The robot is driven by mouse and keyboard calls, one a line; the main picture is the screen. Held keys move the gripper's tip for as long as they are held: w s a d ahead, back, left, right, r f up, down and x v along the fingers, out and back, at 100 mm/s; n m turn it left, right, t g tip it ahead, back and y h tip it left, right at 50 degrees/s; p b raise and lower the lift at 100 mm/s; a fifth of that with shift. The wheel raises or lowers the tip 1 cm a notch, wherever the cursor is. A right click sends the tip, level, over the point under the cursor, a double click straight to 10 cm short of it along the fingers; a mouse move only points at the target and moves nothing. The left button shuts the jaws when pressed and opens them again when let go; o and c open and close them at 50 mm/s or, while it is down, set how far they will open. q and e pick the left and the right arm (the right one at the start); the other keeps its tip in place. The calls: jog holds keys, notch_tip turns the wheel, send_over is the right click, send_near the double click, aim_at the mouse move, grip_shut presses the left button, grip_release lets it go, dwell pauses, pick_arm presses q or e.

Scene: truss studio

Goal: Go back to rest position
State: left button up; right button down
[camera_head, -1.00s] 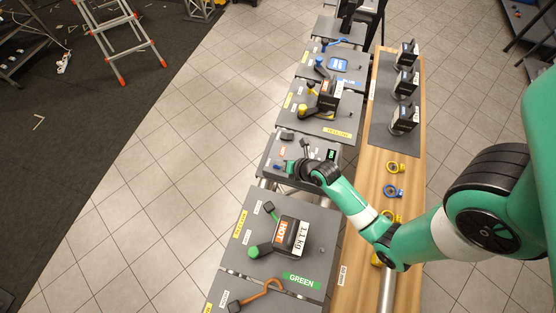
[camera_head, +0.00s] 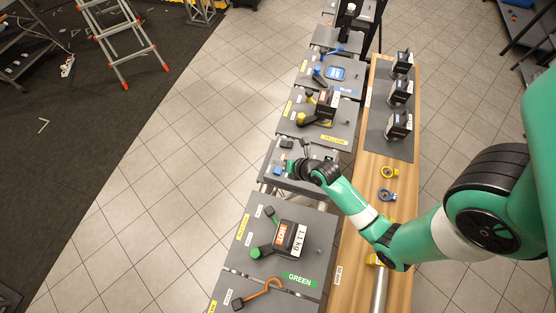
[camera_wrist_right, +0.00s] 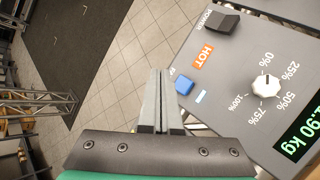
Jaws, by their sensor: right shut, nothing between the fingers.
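My right arm comes in from the right in the head view. Its gripper (camera_head: 291,166) is over the grey control panel (camera_head: 270,163). In the right wrist view the gripper's two fingers (camera_wrist_right: 158,76) lie together, shut and empty. They point past the left edge of the control panel (camera_wrist_right: 235,60), with floor behind their tips. The blue button (camera_wrist_right: 184,86) is just right of the fingers. A white dial (camera_wrist_right: 266,86) and a green display reading in kg (camera_wrist_right: 303,130) are farther right. My left gripper is not in view.
A green-labelled station (camera_head: 318,225) with a 1.1 kg device stands nearer, and yellow (camera_head: 345,130) and blue (camera_head: 349,83) stations stand beyond. A wooden bench (camera_head: 373,165) with black devices and colored rings runs along the right.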

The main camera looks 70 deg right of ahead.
jog(key=shift+a, duration=0.1)
dwell(0.3)
